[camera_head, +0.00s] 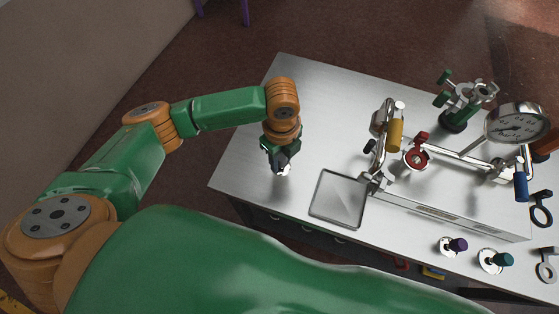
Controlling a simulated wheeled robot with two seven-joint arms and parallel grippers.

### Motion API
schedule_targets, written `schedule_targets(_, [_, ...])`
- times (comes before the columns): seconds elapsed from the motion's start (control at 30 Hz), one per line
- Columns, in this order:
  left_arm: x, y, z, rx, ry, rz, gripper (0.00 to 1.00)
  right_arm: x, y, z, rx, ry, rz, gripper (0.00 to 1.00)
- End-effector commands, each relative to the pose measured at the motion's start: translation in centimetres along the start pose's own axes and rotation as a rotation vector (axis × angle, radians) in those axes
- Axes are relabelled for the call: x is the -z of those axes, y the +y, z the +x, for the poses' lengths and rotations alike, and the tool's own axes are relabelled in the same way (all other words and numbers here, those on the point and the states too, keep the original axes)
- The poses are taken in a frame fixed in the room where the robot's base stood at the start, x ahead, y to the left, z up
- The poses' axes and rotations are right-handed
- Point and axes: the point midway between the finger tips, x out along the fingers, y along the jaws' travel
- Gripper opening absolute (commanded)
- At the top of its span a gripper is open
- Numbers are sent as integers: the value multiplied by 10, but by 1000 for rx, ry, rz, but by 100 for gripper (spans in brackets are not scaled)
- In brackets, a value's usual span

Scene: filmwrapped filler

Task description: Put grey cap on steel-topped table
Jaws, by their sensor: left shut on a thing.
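The steel-topped table (235,175) fills the right half of the head view. My left gripper (283,170) points down over its left part, close to the front edge. It is shut on a small light thing (283,172), which is mostly hidden by the fingers; it may be the grey cap, but I cannot tell for sure. I cannot tell whether that thing touches the table top. My right gripper does not show.
A flat grey tray (340,199) lies right of my left gripper. A metal filling device with a yellow handle (395,136), a red knob (416,152) and a round gauge (516,124) stands behind it. Purple (458,245) and teal-topped (503,260) pieces lie front right. The table's back left is clear.

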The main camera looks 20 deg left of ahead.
Motion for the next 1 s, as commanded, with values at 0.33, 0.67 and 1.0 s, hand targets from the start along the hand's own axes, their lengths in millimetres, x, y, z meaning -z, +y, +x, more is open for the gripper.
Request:
schedule_targets(0.33, [-12,-1,44,1,-2,2,0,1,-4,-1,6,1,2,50])
schedule_targets(0.67, [-11,-1,46,1,-1,1,53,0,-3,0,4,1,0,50])
schedule_targets(1.0, [-11,-1,45,1,-1,1,67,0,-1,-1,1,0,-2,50])
